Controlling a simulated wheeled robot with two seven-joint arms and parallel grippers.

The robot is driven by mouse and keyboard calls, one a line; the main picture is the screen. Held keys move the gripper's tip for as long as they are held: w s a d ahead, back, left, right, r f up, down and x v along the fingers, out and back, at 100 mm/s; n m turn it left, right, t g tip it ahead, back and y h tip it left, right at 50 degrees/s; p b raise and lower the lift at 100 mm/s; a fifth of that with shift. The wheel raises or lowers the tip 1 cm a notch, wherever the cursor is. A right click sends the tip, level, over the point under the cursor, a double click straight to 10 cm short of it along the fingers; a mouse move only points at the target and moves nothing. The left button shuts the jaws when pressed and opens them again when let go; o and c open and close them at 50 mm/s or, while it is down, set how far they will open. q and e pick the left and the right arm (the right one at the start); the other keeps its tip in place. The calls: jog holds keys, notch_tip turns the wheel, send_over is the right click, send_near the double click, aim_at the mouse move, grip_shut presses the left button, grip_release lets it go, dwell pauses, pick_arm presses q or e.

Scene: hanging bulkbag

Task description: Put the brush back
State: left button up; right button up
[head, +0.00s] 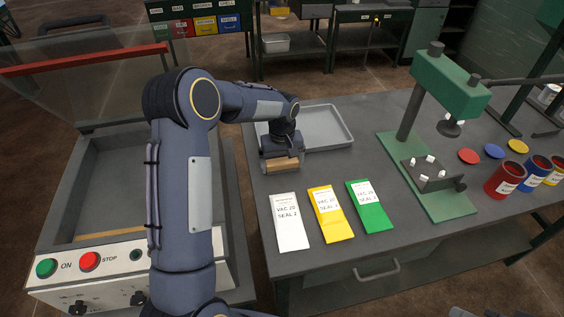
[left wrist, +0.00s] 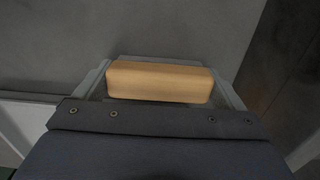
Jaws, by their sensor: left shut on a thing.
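The brush shows as a light wooden block (head: 283,165) at the end of my left arm in the head view. My left gripper (head: 282,160) is shut on it, at the table's left part, near the front left corner of the grey tray. In the left wrist view the wooden block (left wrist: 160,82) lies crosswise between the two grey fingers of the gripper (left wrist: 160,88). Any bristles are hidden, and I cannot tell whether the brush touches the table. My right gripper is not in view.
A grey tray (head: 328,127) lies behind the gripper. White (head: 290,234), yellow (head: 336,226) and green (head: 373,217) packets lie in front. A green press (head: 440,199) and coloured cans (head: 505,180) stand right. A machine with ON and STOP buttons (head: 118,262) stands left.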

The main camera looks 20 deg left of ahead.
aim_at(282, 161)
pick_arm(q)
jog(key=shift+f, duration=0.15)
jog(key=o, duration=0.7)
notch_tip(282, 161, up, 12)
jog(key=s+r+m+t, duration=0.1)
jog(key=s+r, duration=0.4)
jog(key=s, duration=0.1)
jog(key=s+d+m+t+h, duration=0.1)
jog(key=s+d, duration=0.1)
jog(key=s, duration=0.6)
jog(key=s+d+f+m+t+h, duration=0.1)
jog(key=s+d+m+t, duration=0.1)
jog(key=s, duration=0.7)
jog(key=s+d+f+m+t+h, duration=0.1)
jog(key=s+d, duration=0.1)
jog(key=s, duration=0.6)
jog(key=shift+s+m+t+h+b, duration=0.2)
jog(key=shift+m+t+h+b, duration=0.1)
jog(key=shift+m+h+b, duration=0.1)
